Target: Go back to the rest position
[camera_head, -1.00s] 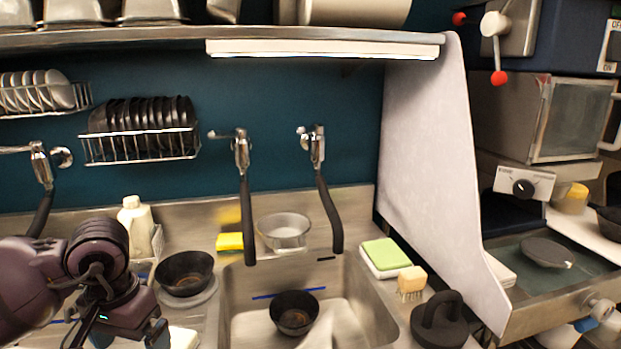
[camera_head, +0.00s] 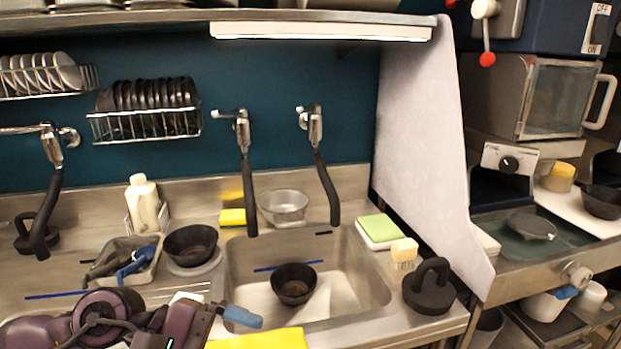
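My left arm's purple links reach in along the bottom left. My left gripper (camera_head: 242,317), with a blue tip showing, is low in front of the sink's near left edge. Whether its fingers are open or shut is unclear. My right gripper is out of view. A dark bowl (camera_head: 294,284) sits in the sink basin. Another dark bowl (camera_head: 190,245) sits on a round plate on the left counter. A clear bowl (camera_head: 284,207) stands behind the sink.
A grey tray (camera_head: 148,275) with dark and blue items lies on the left counter. A yellow cloth-like thing (camera_head: 258,340) is at the front edge. A black weight-like object with a handle (camera_head: 428,290) stands right of the sink. A white partition (camera_head: 420,150) rises at the right.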

